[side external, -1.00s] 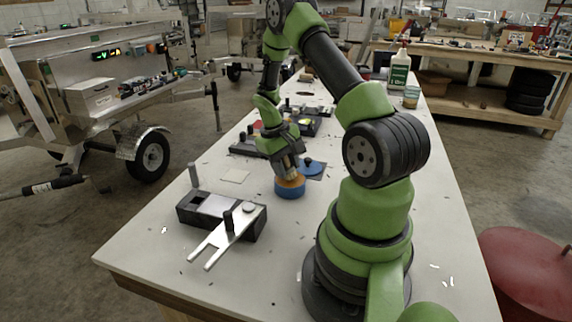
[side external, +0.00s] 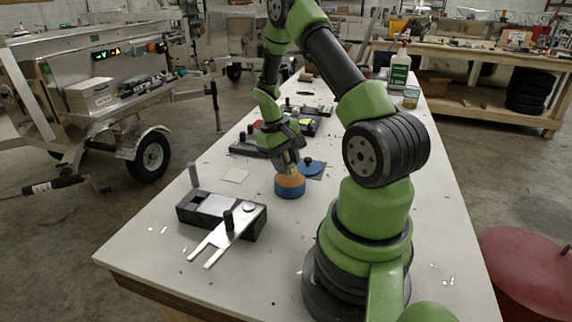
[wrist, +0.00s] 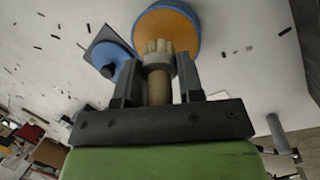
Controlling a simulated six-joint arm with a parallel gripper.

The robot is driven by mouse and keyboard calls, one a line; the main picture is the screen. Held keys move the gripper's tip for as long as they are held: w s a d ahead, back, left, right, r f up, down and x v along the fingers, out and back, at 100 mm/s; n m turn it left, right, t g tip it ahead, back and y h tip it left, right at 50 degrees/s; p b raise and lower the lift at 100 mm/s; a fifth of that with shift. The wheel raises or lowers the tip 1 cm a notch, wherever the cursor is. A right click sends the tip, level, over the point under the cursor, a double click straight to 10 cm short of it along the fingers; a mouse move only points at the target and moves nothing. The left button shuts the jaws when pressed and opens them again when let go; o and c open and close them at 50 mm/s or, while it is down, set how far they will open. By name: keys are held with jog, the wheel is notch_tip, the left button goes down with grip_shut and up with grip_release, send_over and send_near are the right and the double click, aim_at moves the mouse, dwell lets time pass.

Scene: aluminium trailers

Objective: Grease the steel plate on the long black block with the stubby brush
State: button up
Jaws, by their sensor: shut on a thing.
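My gripper (side external: 287,158) is shut on the stubby brush (wrist: 159,88), which has a wooden handle, a grey collar and pale bristles. In the wrist view the bristles overlap the orange grease in a round blue tub (side external: 290,192); I cannot tell whether they touch it. The long black block (side external: 250,226) lies in front and to the left of the tub in the side view. A bright steel plate (side external: 214,205) is set in its top. A forked metal piece (side external: 222,237) with a black knob lies across its right end and overhangs the front.
A blue lid (side external: 313,168) with a black knob lies on a dark square behind the tub. A grey post (side external: 193,175) stands behind the block. A pale square (side external: 234,176) lies flat nearby. More black fixtures stand farther back. The table's near end is mostly clear.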

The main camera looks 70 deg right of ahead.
aim_at(292, 160)
jog(key=shift+r, duration=2.85)
jog(key=w+a+r+n, duration=0.2)
jog(key=a, duration=0.6)
jog(key=w+a+r+n+h, duration=0.1)
jog(key=w+a+r+n, duration=0.1)
jog(key=a, duration=0.5)
jog(key=w+a+r+n, duration=0.2)
jog(key=w+a, duration=0.1)
jog(key=a, duration=0.5)
jog(key=shift+w+a+r+n+t, duration=0.15)
jog(key=shift+w+a+n+t, duration=0.2)
jog(key=shift+n+t, duration=0.05)
